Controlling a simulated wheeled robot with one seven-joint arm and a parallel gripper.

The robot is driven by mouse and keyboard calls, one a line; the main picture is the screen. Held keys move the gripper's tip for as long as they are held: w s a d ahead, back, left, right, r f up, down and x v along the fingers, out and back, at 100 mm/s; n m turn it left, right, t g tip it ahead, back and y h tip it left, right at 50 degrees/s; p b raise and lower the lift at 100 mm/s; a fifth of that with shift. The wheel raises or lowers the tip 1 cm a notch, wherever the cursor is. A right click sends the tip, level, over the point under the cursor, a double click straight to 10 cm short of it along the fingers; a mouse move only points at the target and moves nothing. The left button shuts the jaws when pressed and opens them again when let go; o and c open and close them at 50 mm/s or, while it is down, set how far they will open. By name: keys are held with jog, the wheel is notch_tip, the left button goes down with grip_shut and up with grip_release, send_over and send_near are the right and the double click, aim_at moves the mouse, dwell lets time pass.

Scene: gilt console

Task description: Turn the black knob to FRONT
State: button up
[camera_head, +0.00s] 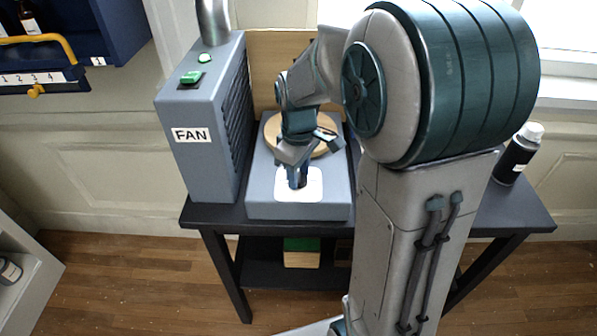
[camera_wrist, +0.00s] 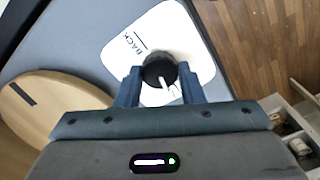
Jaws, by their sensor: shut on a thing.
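The black knob (camera_wrist: 158,68) stands on a white plate (camera_wrist: 190,30) set in a grey box. In the wrist view the plate shows the word BACK (camera_wrist: 131,42) and a short black line beside it. A white mark on the knob points down in the picture, away from BACK. No FRONT label can be read. My gripper (camera_wrist: 158,82) is shut on the knob, one finger at each side. In the head view my gripper (camera_head: 297,182) points down over the white plate (camera_head: 313,190) and hides the knob.
A tall grey FAN box (camera_head: 215,165) with a green switch (camera_head: 191,77) stands close left of my gripper. A round wooden disc (camera_head: 271,130) lies behind on the grey box (camera_head: 300,211). A dark bottle (camera_head: 516,157) stands at the right of the black table (camera_head: 215,216).

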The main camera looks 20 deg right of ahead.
jog(key=shift+n, duration=1.4)
jog(key=o, duration=1)
notch_tip(320, 180, up, 14)
